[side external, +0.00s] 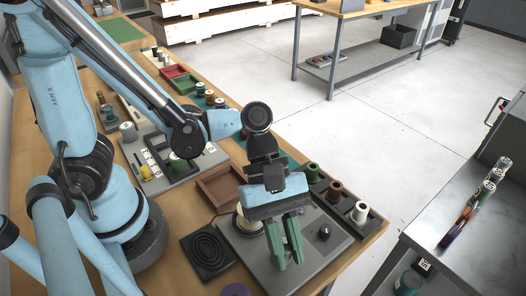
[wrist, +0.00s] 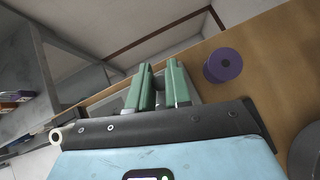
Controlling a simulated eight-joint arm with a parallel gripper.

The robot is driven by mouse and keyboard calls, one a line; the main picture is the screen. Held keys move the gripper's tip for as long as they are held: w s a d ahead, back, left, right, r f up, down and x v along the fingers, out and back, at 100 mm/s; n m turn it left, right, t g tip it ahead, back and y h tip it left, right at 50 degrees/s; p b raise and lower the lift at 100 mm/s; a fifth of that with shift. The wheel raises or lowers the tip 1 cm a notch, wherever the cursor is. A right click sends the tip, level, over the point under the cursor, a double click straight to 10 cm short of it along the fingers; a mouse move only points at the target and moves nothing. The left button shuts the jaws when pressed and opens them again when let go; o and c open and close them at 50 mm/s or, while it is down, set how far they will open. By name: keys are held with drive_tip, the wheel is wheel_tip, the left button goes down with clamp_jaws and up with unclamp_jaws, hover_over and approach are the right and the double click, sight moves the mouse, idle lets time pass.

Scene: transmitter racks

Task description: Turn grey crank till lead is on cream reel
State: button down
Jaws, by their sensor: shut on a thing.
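My gripper (side external: 288,256) points down over the grey winder plate (side external: 314,262) near the front of the bench. Its two green fingers also show in the wrist view (wrist: 159,88), close together with a narrow gap. They are shut on the grey crank, which is mostly hidden between them. The cream reel (side external: 243,224) is on the plate just left of the gripper, partly hidden behind it. I cannot tell how much lead is on it. A coil of black lead (side external: 208,249) lies on a dark square left of the plate.
A dark rack with green (side external: 312,171), brown (side external: 335,190) and white (side external: 360,212) reels borders the plate behind. A black knob (side external: 323,232) stands on its right part. A brown tray (side external: 219,188) is behind left. A purple reel (wrist: 223,65) stands at the front.

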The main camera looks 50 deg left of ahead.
drive_tip(key=m+g, duration=0.1)
drive_tip(key=m+g+y, duration=0.1)
drive_tip(key=m, duration=0.1)
drive_tip(key=m+g, duration=0.1)
drive_tip(key=shift+s+a+y, duration=0.35)
drive_tip(key=shift+a+y, duration=0.05)
drive_tip(key=shift+s+a+m+g+y, duration=0.15)
drive_tip(key=shift+m+g+y, duration=0.25)
drive_tip(key=shift+m, duration=0.45)
drive_tip(key=shift+s+a+m+g+y, duration=0.15)
drive_tip(key=shift+m+g+y, duration=0.25)
drive_tip(key=shift+m, duration=0.45)
drive_tip(key=shift+w, duration=0.1)
drive_tip(key=c, duration=1.1)
unclamp_jaws()
drive_tip(key=shift+a, duration=0.1)
drive_tip(key=v, duration=0.4)
drive_tip(key=shift+w+a+r, duration=0.1)
drive_tip(key=shift+w+r, duration=0.15)
drive_tip(key=shift+r, duration=3.6)
